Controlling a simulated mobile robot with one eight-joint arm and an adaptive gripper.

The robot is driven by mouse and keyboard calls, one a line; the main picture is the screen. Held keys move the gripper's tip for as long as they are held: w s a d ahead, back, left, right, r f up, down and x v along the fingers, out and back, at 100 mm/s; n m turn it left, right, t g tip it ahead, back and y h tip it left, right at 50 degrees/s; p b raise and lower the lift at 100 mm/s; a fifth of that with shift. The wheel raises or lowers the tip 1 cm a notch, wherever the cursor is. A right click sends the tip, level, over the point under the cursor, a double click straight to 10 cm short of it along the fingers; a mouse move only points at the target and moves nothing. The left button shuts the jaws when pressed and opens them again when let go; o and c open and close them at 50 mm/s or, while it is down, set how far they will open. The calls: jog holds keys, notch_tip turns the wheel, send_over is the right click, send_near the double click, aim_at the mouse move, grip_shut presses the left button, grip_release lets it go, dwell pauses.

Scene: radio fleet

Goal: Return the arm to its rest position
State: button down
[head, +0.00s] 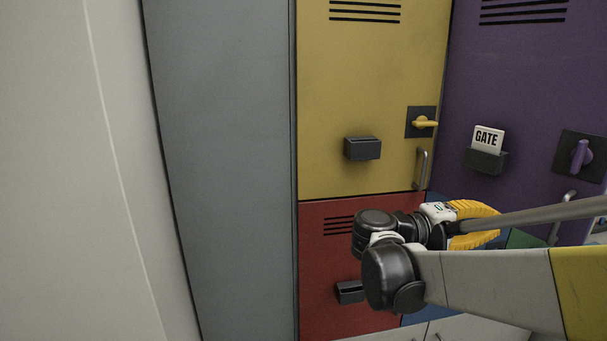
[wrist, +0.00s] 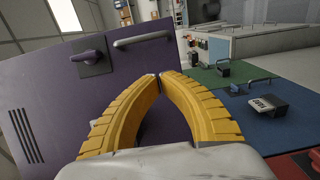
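My gripper (head: 497,224) is at the lower right in the head view, its yellow fingers in front of the lockers. In the wrist view my gripper (wrist: 160,77) has its two curved yellow fingers drawn together at the tips, with nothing held between them. My arm reaches in from the right edge of the head view, bent at a dark joint in front of the red locker door (head: 325,255).
A yellow locker door (head: 370,90) with a yellow latch (head: 424,122) and a purple door (head: 530,75) with a GATE card (head: 487,139) stand behind. Holders and handles stick out. A grey panel (head: 225,150) and pale wall (head: 65,180) are left. The wrist view shows a blue door (wrist: 260,122).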

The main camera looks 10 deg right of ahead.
jog(key=s+a+f+t+y+b, duration=0.1)
jog(key=s+a+f+y+b, duration=0.15)
jog(key=f, duration=0.45)
jog(key=s+a+f+n+t+y+b, duration=0.1)
jog(key=a+f+t+y+b, duration=0.2)
jog(key=f, duration=0.4)
jog(key=s+a+f+y+b, duration=0.2)
jog(key=f+y+b, duration=0.15)
jog(key=f, duration=0.35)
jog(key=s+a+f+m+t+y+b, duration=0.1)
jog(key=s+a+f+t+y+b, duration=0.2)
jog(key=a+f+y+b, duration=0.5)
jog(key=s+a+f, duration=0.1)
jog(key=a+f, duration=0.4)
jog(key=a, duration=0.5)
jog(key=shift+a+f+y, duration=0.25)
jog(key=shift+f+y, duration=0.15)
jog(key=shift+s, duration=0.1)
